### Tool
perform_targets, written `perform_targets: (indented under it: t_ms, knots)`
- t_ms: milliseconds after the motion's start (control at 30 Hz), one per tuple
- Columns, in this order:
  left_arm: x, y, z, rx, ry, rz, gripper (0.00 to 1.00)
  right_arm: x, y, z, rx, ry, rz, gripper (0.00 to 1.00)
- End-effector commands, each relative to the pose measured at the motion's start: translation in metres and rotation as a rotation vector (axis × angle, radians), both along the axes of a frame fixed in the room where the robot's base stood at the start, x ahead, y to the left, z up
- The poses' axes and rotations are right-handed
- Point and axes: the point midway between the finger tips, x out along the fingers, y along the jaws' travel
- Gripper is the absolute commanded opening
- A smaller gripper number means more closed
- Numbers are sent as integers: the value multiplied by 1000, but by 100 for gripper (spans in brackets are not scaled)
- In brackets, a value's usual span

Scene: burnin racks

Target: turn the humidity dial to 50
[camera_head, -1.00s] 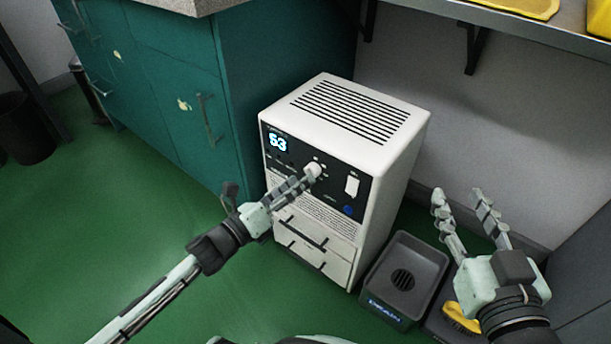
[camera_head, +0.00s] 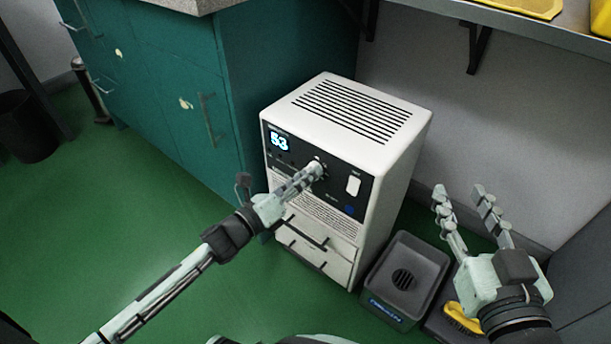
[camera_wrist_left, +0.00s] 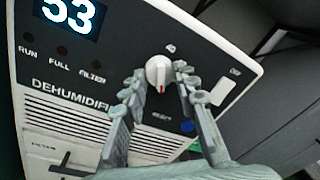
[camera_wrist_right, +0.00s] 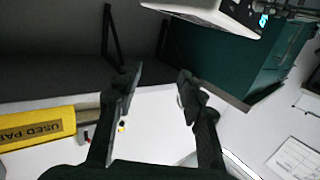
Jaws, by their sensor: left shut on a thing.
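The white dehumidifier (camera_head: 385,150) stands on the green floor with a black front panel. Its display (camera_head: 279,141) reads 53, and the display also shows in the left wrist view (camera_wrist_left: 70,14). The white humidity dial (camera_wrist_left: 158,71) has a red mark pointing down toward my gripper. My left gripper (camera_head: 316,172) is shut on the dial, with its fingers (camera_wrist_left: 158,85) on either side of it; in the head view the fingers mostly hide the dial. My right gripper (camera_head: 458,190) is open and empty, right of the dehumidifier; its fingers also show in the right wrist view (camera_wrist_right: 158,85).
A black drain tray (camera_head: 432,262) sits on the floor right of the dehumidifier, with a yellow-handled brush (camera_head: 460,318) beside it. Green cabinets (camera_head: 170,100) stand close on the left. A shelf (camera_head: 560,32) with yellow trays overhangs at upper right.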

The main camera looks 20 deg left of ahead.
Motion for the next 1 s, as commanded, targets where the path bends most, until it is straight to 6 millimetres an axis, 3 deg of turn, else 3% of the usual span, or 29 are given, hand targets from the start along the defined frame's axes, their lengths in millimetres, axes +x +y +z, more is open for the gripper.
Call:
perform_targets:
  t_ms: [367, 1000]
  knots:
    - [0, 0, 0, -89, 33, 0, 0, 0, -3, -7, -16, 37, -7, 40]
    - [-1, -1, 0, -622, 226, 1, 0, -18, -51, -77, -166, 382, -93, 40]
